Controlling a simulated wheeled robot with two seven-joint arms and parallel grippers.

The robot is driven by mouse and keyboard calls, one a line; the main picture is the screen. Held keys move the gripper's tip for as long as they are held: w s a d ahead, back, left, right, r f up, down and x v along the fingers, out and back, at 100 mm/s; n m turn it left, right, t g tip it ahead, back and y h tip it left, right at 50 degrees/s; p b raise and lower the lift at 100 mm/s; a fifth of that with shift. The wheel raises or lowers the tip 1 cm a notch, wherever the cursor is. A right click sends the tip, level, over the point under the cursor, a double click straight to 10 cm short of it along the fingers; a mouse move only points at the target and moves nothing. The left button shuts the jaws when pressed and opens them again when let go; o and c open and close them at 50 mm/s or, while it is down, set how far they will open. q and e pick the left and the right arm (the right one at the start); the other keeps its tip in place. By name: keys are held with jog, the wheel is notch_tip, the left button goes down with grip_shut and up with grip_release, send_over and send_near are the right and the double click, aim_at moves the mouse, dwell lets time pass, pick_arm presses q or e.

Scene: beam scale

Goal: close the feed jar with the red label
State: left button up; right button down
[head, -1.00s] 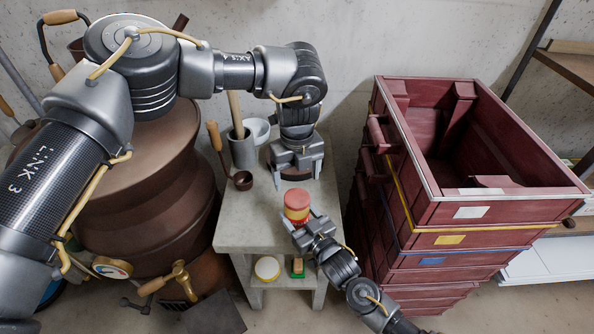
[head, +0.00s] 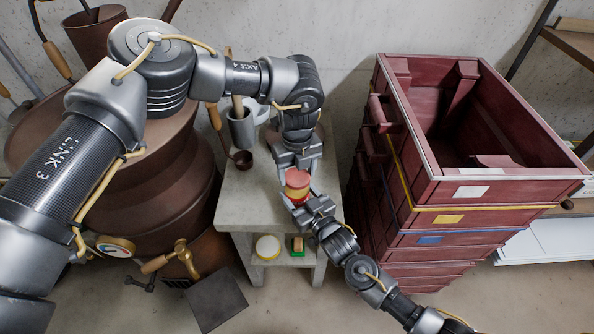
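The feed jar (head: 298,198) stands near the middle of the grey table, with red on its side, a yellowish band and a flat reddish-tan top. Whether that top is a seated lid is too small to tell. My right gripper (head: 301,203) comes from the front right, its fingers at the sides of the jar's lower part, apparently shut on it. My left gripper (head: 299,168) points down just behind and above the jar, its fingers spread apart. No separate lid shows between them. The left gripper and arm hide the table behind the jar.
The grey table (head: 241,205) also carries a grey pot (head: 241,131), a white bowl and a brown ladle (head: 242,160) at the back left. A white disc with a yellow rim (head: 268,247) and a green-based brush (head: 298,245) lie on the lower shelf. Stacked red crates (head: 480,190) stand close right.

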pick_arm(q)
jog(key=c, duration=0.6)
jog(key=o, duration=1.2)
jog(key=shift+c, duration=0.2)
jog(key=shift+r, duration=0.1)
notch_tip(320, 180, up, 12)
pick_arm(e)
jog(key=shift+c, duration=1.3)
grip_release()
